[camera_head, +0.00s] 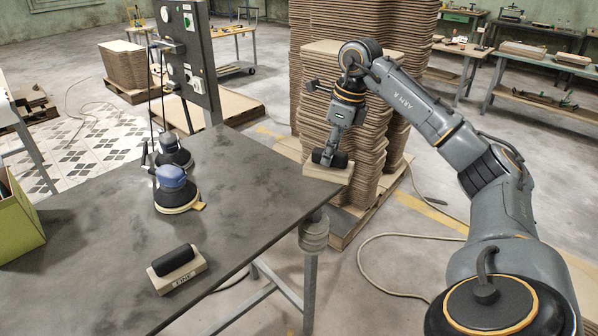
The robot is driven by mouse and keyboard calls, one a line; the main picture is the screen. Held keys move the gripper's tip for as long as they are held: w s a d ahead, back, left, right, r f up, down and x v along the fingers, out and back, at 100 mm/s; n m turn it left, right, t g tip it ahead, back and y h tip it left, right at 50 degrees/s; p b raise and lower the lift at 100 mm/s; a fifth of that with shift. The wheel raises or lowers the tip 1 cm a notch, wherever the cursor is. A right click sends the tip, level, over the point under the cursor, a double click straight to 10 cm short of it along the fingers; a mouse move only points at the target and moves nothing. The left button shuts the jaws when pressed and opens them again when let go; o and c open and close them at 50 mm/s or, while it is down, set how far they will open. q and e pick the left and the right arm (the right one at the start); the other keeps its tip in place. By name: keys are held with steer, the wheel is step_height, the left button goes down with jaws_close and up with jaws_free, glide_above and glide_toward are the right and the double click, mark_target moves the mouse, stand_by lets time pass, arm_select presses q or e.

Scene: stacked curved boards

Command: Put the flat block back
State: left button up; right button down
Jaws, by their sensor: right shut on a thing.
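My right gripper (328,154) reaches in from the right and points down. It is shut on a pale flat block (328,174) with a dark part on top that looks like a handle. The block shows at the far right corner of the dark table (248,175), in front of the stacked boards. I cannot tell whether it touches the table or hangs just above or beyond its edge. A similar block marked FINE (184,275), with a black handle, lies near the table's front edge. My left gripper is not in view.
Two sanders, one blue-topped (172,187) and one dark (173,152), stand at the table's left, below a grey post (194,62) with switches. A green box (16,222) is at far left. Tall board stacks (345,75) rise behind the gripper. The table's middle is clear.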

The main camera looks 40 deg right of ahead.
mark_target(315, 149)
steer(key=w, duration=0.1)
steer(key=w+f, duration=0.1)
steer(key=w, duration=0.1)
steer(key=w+p, duration=0.1)
steer(key=w, duration=0.1)
steer(key=shift+f, duration=0.35)
steer(key=w+f, duration=0.2)
steer(key=f, duration=0.1)
steer(key=w+f+p, duration=0.1)
steer(key=w+f, duration=0.2)
steer(key=shift+w+d+f, duration=0.1)
steer(key=shift+d+f, duration=0.05)
steer(key=p+x, duration=0.1)
steer(key=x, duration=0.2)
steer(key=shift+d+f, duration=0.1)
steer(key=shift+d, duration=0.05)
steer(key=shift+f, duration=0.15)
steer(key=shift+f, duration=0.1)
steer(key=c, duration=1.1)
jaws_free()
steer(key=b+v, duration=0.1)
steer(key=v, duration=1.1)
